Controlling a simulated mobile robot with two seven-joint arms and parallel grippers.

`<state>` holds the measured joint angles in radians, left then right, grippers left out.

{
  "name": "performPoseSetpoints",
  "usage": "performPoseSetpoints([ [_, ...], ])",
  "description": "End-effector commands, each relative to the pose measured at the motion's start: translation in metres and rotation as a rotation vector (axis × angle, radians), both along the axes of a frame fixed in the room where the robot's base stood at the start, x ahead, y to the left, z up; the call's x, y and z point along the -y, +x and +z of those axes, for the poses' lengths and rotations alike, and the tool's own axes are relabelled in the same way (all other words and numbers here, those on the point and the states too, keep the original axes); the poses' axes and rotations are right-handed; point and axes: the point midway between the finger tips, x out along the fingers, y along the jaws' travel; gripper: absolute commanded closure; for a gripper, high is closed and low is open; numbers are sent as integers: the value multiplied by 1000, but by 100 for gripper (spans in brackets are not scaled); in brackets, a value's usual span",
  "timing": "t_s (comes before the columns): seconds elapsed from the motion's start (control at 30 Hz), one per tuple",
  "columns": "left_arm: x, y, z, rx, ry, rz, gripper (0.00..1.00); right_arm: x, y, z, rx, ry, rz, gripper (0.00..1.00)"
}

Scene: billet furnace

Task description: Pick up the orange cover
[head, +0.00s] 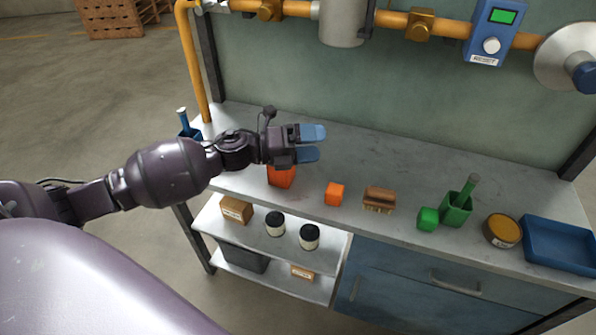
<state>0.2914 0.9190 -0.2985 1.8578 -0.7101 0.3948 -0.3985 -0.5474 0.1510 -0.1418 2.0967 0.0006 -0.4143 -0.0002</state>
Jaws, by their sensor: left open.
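My left gripper (311,144) is over the back left part of the workbench, with its two blue fingertips apart and nothing seen between them. A small orange block-like piece (334,194) sits on the bench top near the front edge, to the right of and nearer than the gripper. A larger orange box-shaped piece (282,177) stands just below the gripper, its upper part hidden by the gripper. I cannot tell for sure which of the two orange pieces is the cover. My right gripper is not in view.
Along the workbench (390,150) to the right are a brown brush (379,199), a green block (428,219), a green holder (456,210), a round tin (502,231) and a blue tray (560,246). A yellow pipe (190,65) rises at the left. The bench's middle back is clear.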

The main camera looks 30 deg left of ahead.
Motion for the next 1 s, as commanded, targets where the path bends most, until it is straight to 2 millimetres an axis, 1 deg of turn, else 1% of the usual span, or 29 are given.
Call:
performPoseSetpoints([
  [0.03, -2, 3, 0, 75, 129, -82, 8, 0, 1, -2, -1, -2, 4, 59],
  [0.13, -9, 5, 1, 217, 376, -252, 8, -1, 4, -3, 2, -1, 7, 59],
  [0.27, -31, 8, -1, 361, 687, -470, 8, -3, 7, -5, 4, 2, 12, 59],
  [0.3, -42, 9, -2, 395, 782, -538, 8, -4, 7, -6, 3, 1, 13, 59],
  [0.37, -60, 11, -2, 436, 918, -638, 8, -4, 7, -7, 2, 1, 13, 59],
  [0.5, -107, 15, 5, 479, 1191, -849, 8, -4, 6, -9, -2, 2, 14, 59],
  [0.6, -135, 17, 13, 476, 1320, -957, 8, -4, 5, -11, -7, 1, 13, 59],
  [0.7, -152, 17, 19, 468, 1394, -1022, 8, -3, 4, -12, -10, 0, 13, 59],
  [0.8, -157, 17, 19, 463, 1419, -1048, 8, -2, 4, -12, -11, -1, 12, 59],
  [0.87, -157, 17, 16, 461, 1422, -1052, 8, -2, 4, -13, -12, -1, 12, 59],
  [1.0, -150, 18, 1, 462, 1417, -1052, 8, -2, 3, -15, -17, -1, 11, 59],
])
